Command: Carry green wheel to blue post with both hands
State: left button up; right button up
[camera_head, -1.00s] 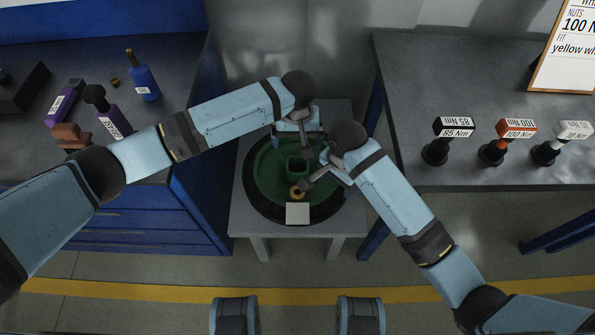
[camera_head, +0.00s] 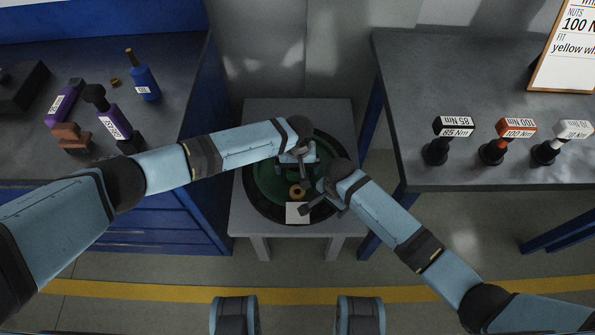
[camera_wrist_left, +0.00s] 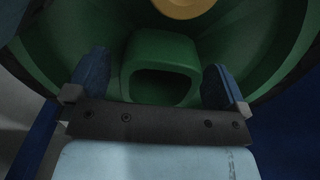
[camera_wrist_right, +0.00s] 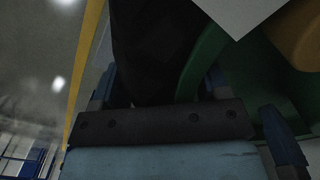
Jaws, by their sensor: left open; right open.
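The green wheel (camera_head: 268,172), with its black tyre (camera_head: 255,207), lies flat on a low grey stand. A tan hub (camera_head: 297,190) is at its middle, and a white card (camera_head: 297,212) shows at its near side. My left gripper (camera_head: 297,163) is open over the wheel's far part. In the left wrist view its fingers (camera_wrist_left: 155,85) stand either side of a green hollow handle (camera_wrist_left: 163,55); contact cannot be told. My right gripper (camera_head: 314,199) is open at the wheel's right side. In the right wrist view its fingers (camera_wrist_right: 195,110) span tyre and green rim. I cannot make out a blue post.
The grey stand (camera_head: 243,223) sits between two benches. The left bench (camera_head: 180,60) holds purple and blue tools. The right bench (camera_head: 500,85) holds a row of torque tools (camera_head: 508,140) and a sign (camera_head: 567,50). Floor in front is clear to a yellow line (camera_head: 160,292).

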pick_arm(q)
jog(key=c, duration=1.3)
pick_arm(e)
jog(key=c, duration=1.2)
pick_arm(q)
grip_shut()
pick_arm(e)
grip_shut()
pick_arm(q)
jog(key=shift+r, duration=0.1)
pick_arm(e)
jog(key=shift+w+r, duration=0.1)
